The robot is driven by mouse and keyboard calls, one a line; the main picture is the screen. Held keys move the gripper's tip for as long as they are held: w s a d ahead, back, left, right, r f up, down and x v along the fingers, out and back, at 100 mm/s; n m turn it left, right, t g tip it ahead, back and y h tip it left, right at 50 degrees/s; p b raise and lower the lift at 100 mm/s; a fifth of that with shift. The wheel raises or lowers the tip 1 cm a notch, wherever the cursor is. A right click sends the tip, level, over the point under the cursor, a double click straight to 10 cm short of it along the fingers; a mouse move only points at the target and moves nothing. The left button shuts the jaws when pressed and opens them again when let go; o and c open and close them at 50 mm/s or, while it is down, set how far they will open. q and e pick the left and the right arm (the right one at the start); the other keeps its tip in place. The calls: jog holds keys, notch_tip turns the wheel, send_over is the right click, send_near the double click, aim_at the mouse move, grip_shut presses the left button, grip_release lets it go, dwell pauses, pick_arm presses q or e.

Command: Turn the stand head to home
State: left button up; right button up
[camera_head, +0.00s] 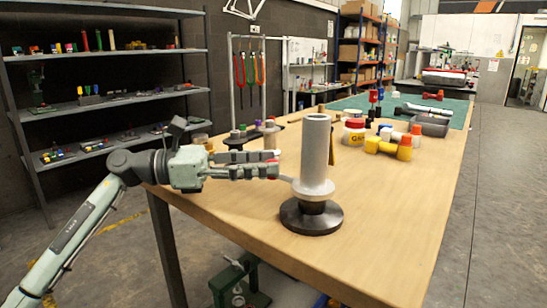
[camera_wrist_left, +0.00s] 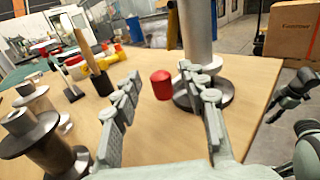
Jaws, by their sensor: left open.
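The stand (camera_head: 315,160) is a silver upright cylinder on a round black base (camera_head: 311,217) near the table's front. A thin grey rod (camera_head: 286,179) sticks out from its lower collar toward my left gripper (camera_head: 272,171). A bit of red also shows at the fingertips in the head view. What seems to be my right gripper (camera_wrist_left: 290,95) is at the right of the wrist view, its opening unclear.
The wooden table (camera_head: 400,200) holds yellow-and-red parts (camera_head: 388,147), a red-lidded jar (camera_head: 354,131) and a grey tray (camera_head: 429,125) behind the stand. Dark spools (camera_wrist_left: 40,145) stand left in the wrist view. The table front right of the stand is clear.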

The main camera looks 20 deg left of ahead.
pick_arm(q)
jog(key=shift+x, duration=1.05)
jog(key=shift+c, duration=0.4)
grip_shut()
